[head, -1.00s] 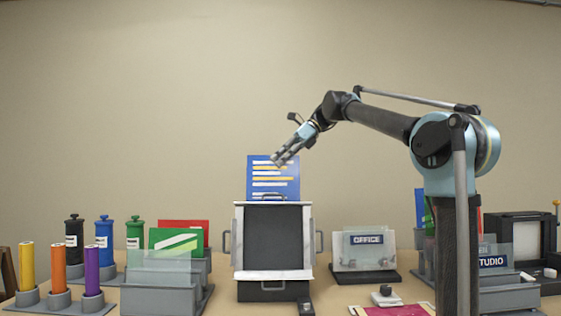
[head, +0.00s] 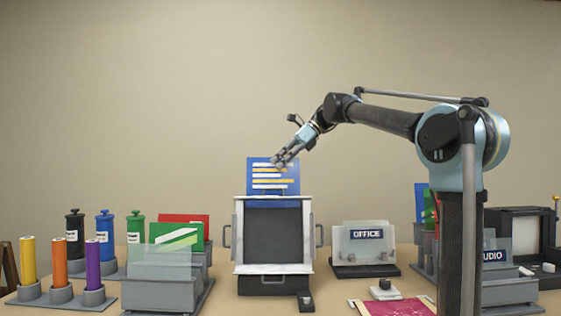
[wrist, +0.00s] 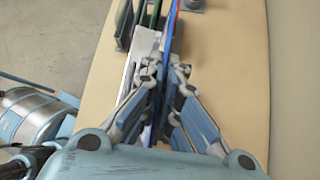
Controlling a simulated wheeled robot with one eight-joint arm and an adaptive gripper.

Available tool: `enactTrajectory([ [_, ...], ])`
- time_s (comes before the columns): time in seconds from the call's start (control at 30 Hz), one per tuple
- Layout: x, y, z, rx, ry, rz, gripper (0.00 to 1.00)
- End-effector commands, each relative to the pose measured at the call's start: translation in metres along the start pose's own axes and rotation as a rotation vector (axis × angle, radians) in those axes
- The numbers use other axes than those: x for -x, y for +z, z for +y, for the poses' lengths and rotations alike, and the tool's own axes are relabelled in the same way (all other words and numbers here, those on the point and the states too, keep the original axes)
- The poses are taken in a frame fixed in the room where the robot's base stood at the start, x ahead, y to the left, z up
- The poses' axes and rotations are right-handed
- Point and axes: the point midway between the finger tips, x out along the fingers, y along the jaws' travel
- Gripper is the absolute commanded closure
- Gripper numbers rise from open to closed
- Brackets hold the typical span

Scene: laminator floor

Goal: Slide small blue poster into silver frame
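The small blue poster (head: 273,178), with white and yellow lines, stands upright in the top of the silver-edged frame (head: 306,235), which has a dark panel. My gripper (head: 282,161) is at the poster's top edge. In the wrist view, the fingers of my gripper (wrist: 168,75) lie close on both sides of the thin blue sheet and appear shut on it. The poster's lower part is hidden behind the frame.
Colored rolls (head: 60,270) and several canisters stand at the left, beside a grey holder (head: 165,292) with green and red sheets. An OFFICE sign (head: 367,235) stands right of the frame. A black unit (head: 528,235) is at far right. The space above the table is open.

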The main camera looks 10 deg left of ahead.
Motion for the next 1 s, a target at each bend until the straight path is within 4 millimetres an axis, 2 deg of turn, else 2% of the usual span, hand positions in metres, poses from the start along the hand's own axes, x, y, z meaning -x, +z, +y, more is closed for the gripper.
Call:
enactTrajectory([
  [1.0, -0.040, -0.042, 0.000, 0.000, 0.000, 0.000, 1.00],
])
